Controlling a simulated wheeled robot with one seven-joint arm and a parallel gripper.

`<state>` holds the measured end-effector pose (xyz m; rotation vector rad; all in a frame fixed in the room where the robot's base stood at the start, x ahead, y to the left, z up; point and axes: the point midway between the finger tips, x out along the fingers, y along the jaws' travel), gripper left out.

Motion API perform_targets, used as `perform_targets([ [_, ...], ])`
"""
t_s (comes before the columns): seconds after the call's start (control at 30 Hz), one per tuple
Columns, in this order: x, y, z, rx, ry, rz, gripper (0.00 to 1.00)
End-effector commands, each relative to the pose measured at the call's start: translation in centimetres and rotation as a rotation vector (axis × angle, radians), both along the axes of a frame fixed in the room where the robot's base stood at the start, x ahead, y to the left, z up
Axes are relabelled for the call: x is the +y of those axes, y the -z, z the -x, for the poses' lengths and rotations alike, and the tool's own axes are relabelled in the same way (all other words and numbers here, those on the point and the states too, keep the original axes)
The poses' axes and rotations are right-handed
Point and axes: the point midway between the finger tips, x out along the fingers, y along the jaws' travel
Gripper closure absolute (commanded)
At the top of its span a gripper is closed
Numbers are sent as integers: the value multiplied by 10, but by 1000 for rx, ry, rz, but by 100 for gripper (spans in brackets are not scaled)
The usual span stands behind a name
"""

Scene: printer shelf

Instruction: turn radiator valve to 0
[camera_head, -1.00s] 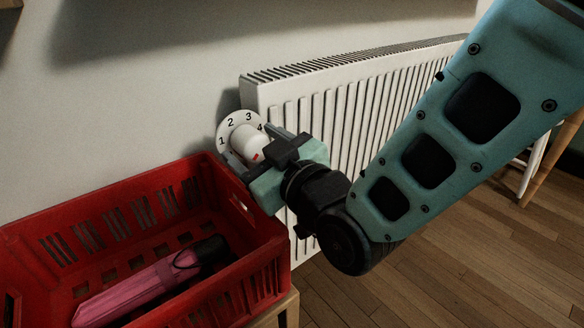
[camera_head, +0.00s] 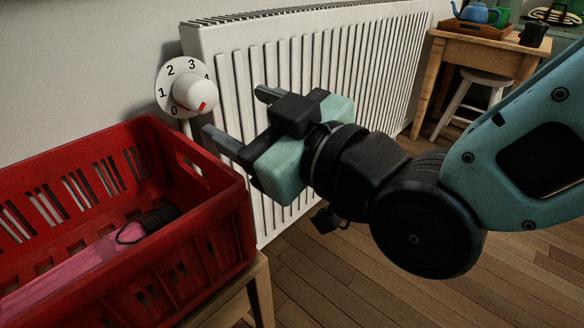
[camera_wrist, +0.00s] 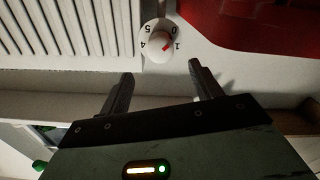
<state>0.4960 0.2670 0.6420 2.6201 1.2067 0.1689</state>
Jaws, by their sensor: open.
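The radiator valve is a white knob (camera_head: 194,92) on a round dial plate (camera_head: 163,83) with printed numbers, at the left end of the white radiator (camera_head: 310,60). A red mark shows on the knob's lower right in the head view. In the wrist view the valve (camera_wrist: 157,42) appears inverted, with its mark on the side of 0 and 1; I cannot tell the exact number. My gripper (camera_head: 236,113) is open and empty, to the right of the knob and apart from it. In the wrist view its fingertips (camera_wrist: 160,72) lie below the knob, one to each side.
A red crate (camera_head: 215,215) stands on a wooden stand (camera_head: 262,290) just below the valve. A pink umbrella (camera_head: 75,262) lies in it. The radiator runs close behind my gripper. A wooden table (camera_head: 490,48) and stool (camera_head: 488,78) stand at the back right.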

Motion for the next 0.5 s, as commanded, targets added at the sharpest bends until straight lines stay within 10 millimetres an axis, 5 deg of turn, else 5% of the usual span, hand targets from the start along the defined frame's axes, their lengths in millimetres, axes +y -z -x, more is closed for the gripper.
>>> perform_targets([
  [0.5,-33,5,32,-7,-3,-2,36],
])
